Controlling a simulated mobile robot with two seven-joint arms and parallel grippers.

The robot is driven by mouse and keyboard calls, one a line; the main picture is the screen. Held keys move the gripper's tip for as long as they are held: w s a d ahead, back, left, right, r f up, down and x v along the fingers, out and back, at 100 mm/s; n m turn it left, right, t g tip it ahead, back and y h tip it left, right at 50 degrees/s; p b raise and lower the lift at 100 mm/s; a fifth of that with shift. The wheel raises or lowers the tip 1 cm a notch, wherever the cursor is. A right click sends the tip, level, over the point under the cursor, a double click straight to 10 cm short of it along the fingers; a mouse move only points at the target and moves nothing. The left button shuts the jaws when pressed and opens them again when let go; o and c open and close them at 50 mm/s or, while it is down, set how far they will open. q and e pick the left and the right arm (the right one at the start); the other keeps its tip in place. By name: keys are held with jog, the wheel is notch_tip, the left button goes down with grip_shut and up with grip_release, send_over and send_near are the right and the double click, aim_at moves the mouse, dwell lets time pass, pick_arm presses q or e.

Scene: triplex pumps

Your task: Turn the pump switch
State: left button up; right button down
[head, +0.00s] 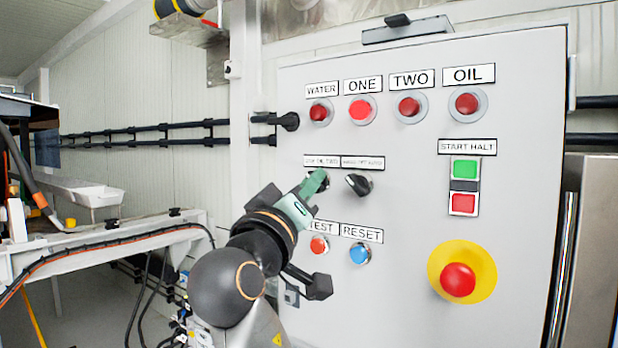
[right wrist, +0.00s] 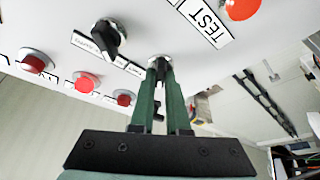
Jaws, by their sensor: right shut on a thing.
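The grey control panel (head: 400,200) carries two black rotary switches in its middle row. The left switch is mostly hidden behind my right gripper (head: 316,182); its label is partly readable, ending in "OIL TWO". My right gripper's green fingers are shut on this pump switch (right wrist: 159,62), seen at their tips in the right wrist view. The other switch (head: 358,184) beside it is free, with its black handle tilted; it also shows in the right wrist view (right wrist: 108,36). My left gripper is not in view.
Lamps WATER, ONE (head: 362,109), TWO and OIL line the top; ONE looks brighter. TEST (head: 319,245) and RESET (head: 359,253) buttons sit close below my gripper. START HALT buttons (head: 464,186) and an emergency stop (head: 458,280) are to the right.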

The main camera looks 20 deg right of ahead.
jog(key=shift+n+y+p, duration=0.6)
jog(key=shift+n, duration=0.6)
jog(key=c, duration=0.9)
grip_release()
jog(key=b+v, duration=0.2)
jog(key=v, duration=1)
jog(key=shift+s+f, duration=0.2)
